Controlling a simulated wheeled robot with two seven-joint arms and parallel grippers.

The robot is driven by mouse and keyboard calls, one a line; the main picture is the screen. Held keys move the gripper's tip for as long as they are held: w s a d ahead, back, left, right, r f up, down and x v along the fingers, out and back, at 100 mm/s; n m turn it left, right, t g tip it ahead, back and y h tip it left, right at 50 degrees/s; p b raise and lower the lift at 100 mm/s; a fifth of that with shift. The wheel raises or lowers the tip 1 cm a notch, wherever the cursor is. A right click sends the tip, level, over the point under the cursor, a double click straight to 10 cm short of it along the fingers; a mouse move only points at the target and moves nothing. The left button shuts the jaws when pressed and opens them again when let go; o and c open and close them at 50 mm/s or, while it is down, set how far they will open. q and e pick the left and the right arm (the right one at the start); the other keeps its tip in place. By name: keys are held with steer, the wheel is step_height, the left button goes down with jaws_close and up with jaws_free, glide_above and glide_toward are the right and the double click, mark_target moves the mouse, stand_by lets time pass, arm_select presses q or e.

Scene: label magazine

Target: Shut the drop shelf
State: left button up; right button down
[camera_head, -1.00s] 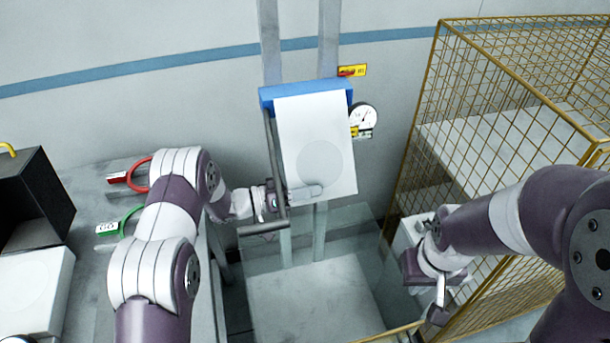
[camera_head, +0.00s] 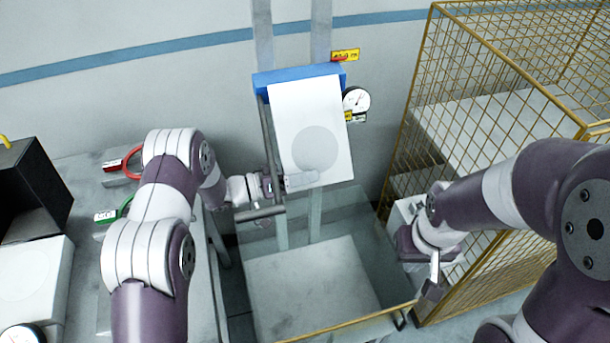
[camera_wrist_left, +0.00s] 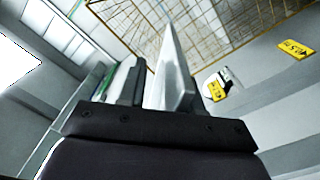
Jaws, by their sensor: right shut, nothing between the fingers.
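A white panel (camera_head: 309,108) with a grey disc hangs from a blue top edge (camera_head: 297,77) on the wall; I take it for the drop shelf. A dark rod (camera_head: 267,134) runs down its left side to a grey crossbar (camera_head: 259,212). My left gripper (camera_head: 303,180) is at the panel's lower part, its fingers pointing right across it. Whether they touch it is unclear. My right gripper (camera_head: 432,284) is shut and empty, low in front of the cage.
A yellow wire cage (camera_head: 480,110) stands on the right. A clear-walled bin (camera_head: 310,280) is below the panel. A gauge (camera_head: 355,101) and yellow tags (camera_head: 345,55) are right of the panel. Red (camera_head: 122,162) and green (camera_head: 113,213) handled items lie on the left bench.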

arm_select(q)
steer(key=shift+s+a+f, duration=0.1)
steer(key=shift+a, duration=0.1)
steer(key=b+v, duration=0.4)
steer(key=v, duration=0.8)
steer(key=shift+a, duration=0.15)
